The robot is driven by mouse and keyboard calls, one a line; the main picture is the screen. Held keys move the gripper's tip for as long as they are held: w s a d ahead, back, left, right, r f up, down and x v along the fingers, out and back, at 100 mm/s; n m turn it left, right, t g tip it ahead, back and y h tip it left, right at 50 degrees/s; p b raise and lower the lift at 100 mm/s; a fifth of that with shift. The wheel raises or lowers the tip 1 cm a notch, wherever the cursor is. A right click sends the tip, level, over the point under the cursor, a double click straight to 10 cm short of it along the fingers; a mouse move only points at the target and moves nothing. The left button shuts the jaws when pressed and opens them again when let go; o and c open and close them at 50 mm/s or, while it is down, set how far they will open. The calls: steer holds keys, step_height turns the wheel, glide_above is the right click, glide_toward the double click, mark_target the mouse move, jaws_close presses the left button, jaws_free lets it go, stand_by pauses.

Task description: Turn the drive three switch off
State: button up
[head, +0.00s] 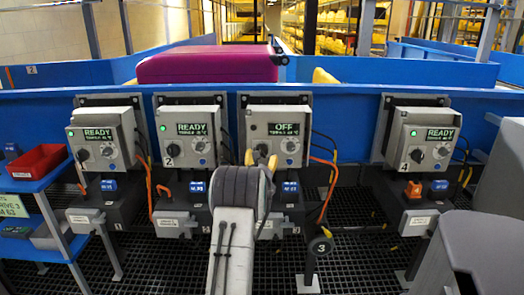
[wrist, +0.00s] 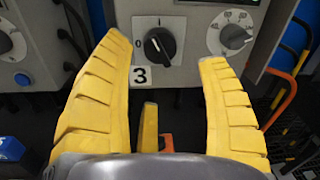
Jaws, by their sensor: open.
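The drive three box (head: 276,140) stands third from the left in the head view. Its display (head: 284,129) reads OFF, and its indicator lamp looks dark. The black rotary switch (wrist: 160,46) shows in the wrist view, with a 0 mark at its left, an I mark above and a label 3 (wrist: 141,75) below left. Its exact pointing is hard to tell. My gripper (head: 261,159) is open, with yellow fingers on either side of the switch in the wrist view (wrist: 165,50). No contact with the knob is visible. My arm hides the switch in the head view.
Drive boxes one (head: 102,140), two (head: 190,138) and four (head: 422,139) read READY. A grey dial (wrist: 234,37) sits right of the switch. Orange cables (head: 326,190) hang beside box three. A red bin (head: 38,167) stands on the left shelf. A magenta suitcase (head: 207,65) lies behind.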

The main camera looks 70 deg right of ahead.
mark_target(262, 154)
steer(key=shift+x, duration=3.55)
steer(key=c, duration=1.2)
